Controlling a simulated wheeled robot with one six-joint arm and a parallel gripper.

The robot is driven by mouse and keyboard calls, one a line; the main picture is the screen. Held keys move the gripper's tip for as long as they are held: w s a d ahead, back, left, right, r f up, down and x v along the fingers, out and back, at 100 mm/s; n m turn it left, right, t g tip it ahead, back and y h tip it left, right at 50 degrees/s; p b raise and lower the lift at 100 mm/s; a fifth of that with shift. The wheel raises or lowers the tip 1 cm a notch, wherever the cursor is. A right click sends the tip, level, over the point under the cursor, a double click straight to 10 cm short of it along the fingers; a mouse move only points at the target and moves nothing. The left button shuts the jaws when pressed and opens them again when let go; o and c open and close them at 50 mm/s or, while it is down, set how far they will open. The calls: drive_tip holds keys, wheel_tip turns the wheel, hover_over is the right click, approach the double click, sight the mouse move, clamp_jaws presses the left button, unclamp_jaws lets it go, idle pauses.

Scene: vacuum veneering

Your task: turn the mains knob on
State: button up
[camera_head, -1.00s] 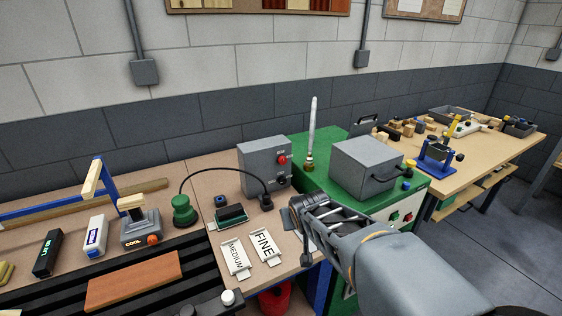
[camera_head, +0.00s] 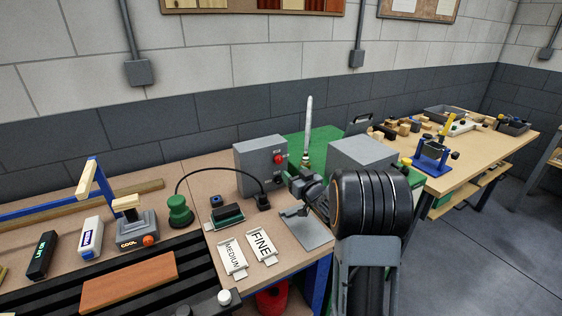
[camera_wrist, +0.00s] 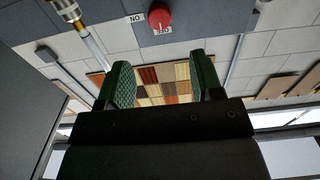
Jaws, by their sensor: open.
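The grey mains box (camera_head: 259,166) stands at the back of the bench. The red mains knob (camera_head: 279,159) is on its front face, also visible at the top of the wrist view (camera_wrist: 160,17). There, a pale mark on the knob points toward a white label below it, which is hard to read. An upside-down "ON" label is beside the knob. My gripper (camera_head: 298,182) is in front of the box, below and right of the knob. In the wrist view its green-padded jaws (camera_wrist: 163,75) are apart and empty, with the knob beyond their tips.
A black cable runs from the box's plug (camera_head: 263,202) to a green round fitting (camera_head: 180,210). A pale upright tube (camera_head: 308,122) stands close to the box's right. A grey box (camera_head: 362,152) sits on the green machine. FINE and MEDIUM cards lie in front.

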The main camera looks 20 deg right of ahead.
sight(280, 160)
drive_tip(key=w, duration=0.3)
drive_tip(key=w+p, duration=0.1)
drive_tip(key=w, duration=0.2)
drive_tip(key=w+a, duration=0.1)
drive_tip(key=w, duration=0.3)
drive_tip(key=shift+p, duration=0.35)
drive_tip(key=shift+c, duration=0.3)
drive_tip(key=c, duration=0.8)
drive_tip(key=shift+c, duration=0.2)
